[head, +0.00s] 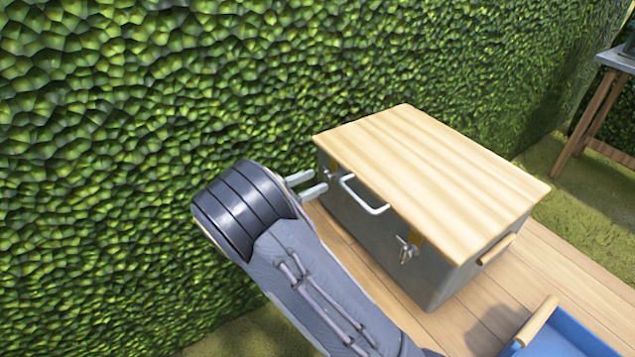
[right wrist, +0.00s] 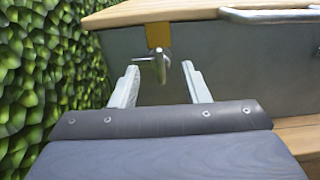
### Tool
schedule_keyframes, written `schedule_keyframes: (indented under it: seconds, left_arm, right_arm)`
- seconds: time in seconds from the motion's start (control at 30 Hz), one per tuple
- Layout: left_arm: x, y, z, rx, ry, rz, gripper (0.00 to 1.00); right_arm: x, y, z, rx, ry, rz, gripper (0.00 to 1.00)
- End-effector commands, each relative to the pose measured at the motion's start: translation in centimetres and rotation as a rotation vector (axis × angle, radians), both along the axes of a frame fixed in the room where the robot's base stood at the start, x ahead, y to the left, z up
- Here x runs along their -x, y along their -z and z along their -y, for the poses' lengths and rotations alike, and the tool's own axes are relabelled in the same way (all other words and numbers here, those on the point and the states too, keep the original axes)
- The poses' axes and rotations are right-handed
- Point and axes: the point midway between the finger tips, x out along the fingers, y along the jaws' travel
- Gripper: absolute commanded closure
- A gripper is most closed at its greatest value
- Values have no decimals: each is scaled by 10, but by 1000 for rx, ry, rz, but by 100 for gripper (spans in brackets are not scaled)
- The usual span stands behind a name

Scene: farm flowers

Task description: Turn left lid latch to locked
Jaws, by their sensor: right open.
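A grey metal box (head: 385,228) with a wooden lid (head: 430,170) stands on a wooden surface. Its left lid latch (head: 330,172) is at the left end of the front face, partly hidden by my right gripper. In the right wrist view this latch (right wrist: 160,64) hangs below a brass plate (right wrist: 158,35), with a bar sticking out to the left. My right gripper (head: 308,185) is open, its two fingers (right wrist: 160,85) pointing at the latch from in front, one on either side. I see no clear contact. My left gripper is not in view.
A metal handle (head: 363,196) sits mid-front of the box, and a second latch (head: 406,248) is to its right. A blue tray (head: 575,335) with a wooden handle is at lower right. A green hedge (head: 120,100) stands close behind and left.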

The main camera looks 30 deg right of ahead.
Motion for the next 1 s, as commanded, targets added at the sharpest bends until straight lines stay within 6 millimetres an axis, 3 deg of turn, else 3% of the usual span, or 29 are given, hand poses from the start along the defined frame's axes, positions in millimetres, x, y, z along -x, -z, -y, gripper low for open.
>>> schedule_keyframes:
  seconds: [0.2,0.47,0.8,1.0]
  left_arm:
    - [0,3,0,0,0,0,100]
    - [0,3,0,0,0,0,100]
    - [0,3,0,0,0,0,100]
    - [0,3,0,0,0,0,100]
  right_arm:
    - [-1,0,19,-2,0,1,58]
    - [-1,0,20,-2,0,0,58]
    - [-1,0,20,-2,0,0,100]
    - [-1,0,20,-3,0,12,100]
